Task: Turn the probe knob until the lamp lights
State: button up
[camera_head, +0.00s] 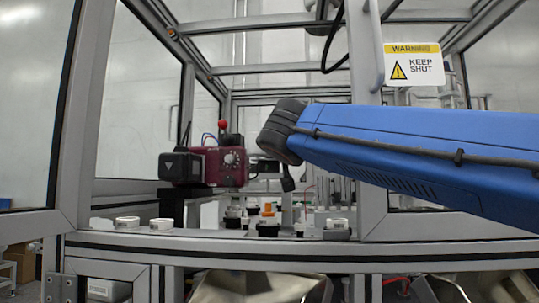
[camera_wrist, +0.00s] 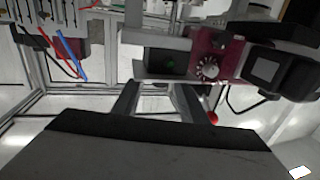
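The probe is a dark red box (camera_head: 222,166) on a stand in the middle of the head view. Its silver knob (camera_head: 231,158) faces the camera, and a red ball (camera_head: 223,125) stands above it. In the wrist view the red box (camera_wrist: 232,57) and the knob with white marks (camera_wrist: 208,68) are right of centre. A small dim green spot (camera_wrist: 170,63) shows in a dark panel left of the knob; I cannot tell whether it is the lamp. My gripper (camera_wrist: 157,88) has its two grey fingers apart, with nothing seen between them. The knob is right of the fingers, apart from them.
White round parts (camera_head: 161,224) sit on the front ledge at left. Several black and white parts, one with an orange top (camera_head: 268,209), stand below the probe. Grey frame posts (camera_head: 82,120) enclose the cell. A warning sign (camera_head: 412,64) hangs at upper right.

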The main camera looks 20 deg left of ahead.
jog(key=shift+x, duration=0.95)
grip_shut()
jog(key=shift+m+h, duration=0.3)
jog(key=shift+h, duration=0.1)
jog(key=shift+a+m+t+h, duration=0.15)
jog(key=shift+m+t+h, duration=0.35)
jog(key=shift+h, duration=0.3)
jog(key=shift+m+t+h, duration=0.25)
jog(key=shift+m+h, duration=0.85)
jog(key=shift+h, duration=0.6)
jog(key=shift+m+t+h, duration=0.25)
jog(key=shift+m+h, duration=0.85)
jog(key=shift+h, duration=0.9)
